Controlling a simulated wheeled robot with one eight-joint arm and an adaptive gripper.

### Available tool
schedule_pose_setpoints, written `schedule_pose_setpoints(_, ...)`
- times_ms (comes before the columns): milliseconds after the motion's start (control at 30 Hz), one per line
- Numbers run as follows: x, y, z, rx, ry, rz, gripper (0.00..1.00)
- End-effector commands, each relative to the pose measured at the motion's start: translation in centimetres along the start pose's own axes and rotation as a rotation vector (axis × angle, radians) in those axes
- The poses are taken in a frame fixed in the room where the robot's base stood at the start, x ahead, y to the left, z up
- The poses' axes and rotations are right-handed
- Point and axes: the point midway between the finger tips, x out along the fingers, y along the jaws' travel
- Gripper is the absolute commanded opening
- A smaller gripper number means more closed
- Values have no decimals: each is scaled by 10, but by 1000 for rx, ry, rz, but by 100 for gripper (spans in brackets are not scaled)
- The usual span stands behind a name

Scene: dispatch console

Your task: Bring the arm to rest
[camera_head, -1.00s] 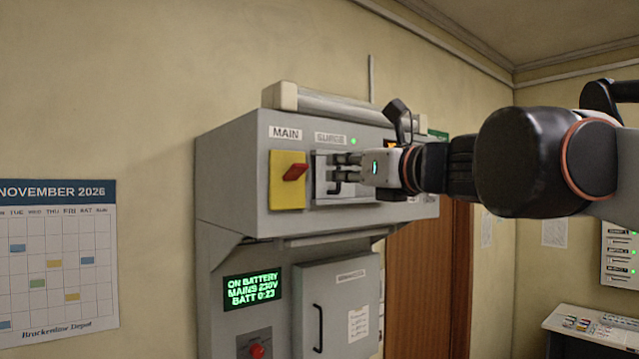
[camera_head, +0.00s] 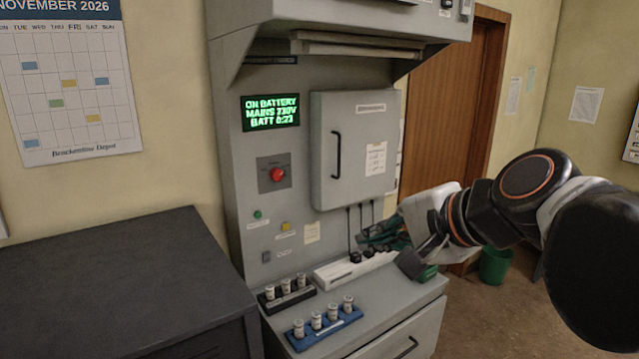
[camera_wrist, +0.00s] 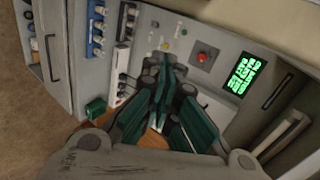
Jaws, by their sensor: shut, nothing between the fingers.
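My arm reaches in from the right in the head view. My gripper (camera_head: 364,240) is low, over the right part of the console's shelf and below the grey cabinet door. Its fingers look together, with nothing seen between them. In the wrist view my gripper (camera_wrist: 166,72) shows its dark green fingers converging in front of the console. Whether it touches the console cannot be told. The grey console (camera_head: 232,130) has a lit display (camera_head: 270,111) reading ON BATTERY, MAINS 230V, BATT 0:23, and a red button (camera_head: 277,174).
A white strip with black plugs (camera_head: 335,272) lies beneath my gripper. Blue (camera_head: 338,328) and black (camera_head: 270,303) racks of small cylinders sit on the shelf. A dark cabinet (camera_head: 120,270) stands left. A green bin (camera_head: 495,265) is on the floor behind my arm. Open floor lies to the right.

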Motion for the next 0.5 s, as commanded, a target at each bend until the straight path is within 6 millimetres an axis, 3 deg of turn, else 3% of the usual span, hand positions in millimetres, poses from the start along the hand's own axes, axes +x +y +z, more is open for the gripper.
schedule_pose_setpoints(33,14,43,1,-93,15,42,0)
schedule_pose_setpoints(300,48,226,-5,-647,61,320,0)
schedule_pose_setpoints(400,53,283,-10,-824,60,420,0)
schedule_pose_setpoints(500,56,324,-15,-959,53,502,0)
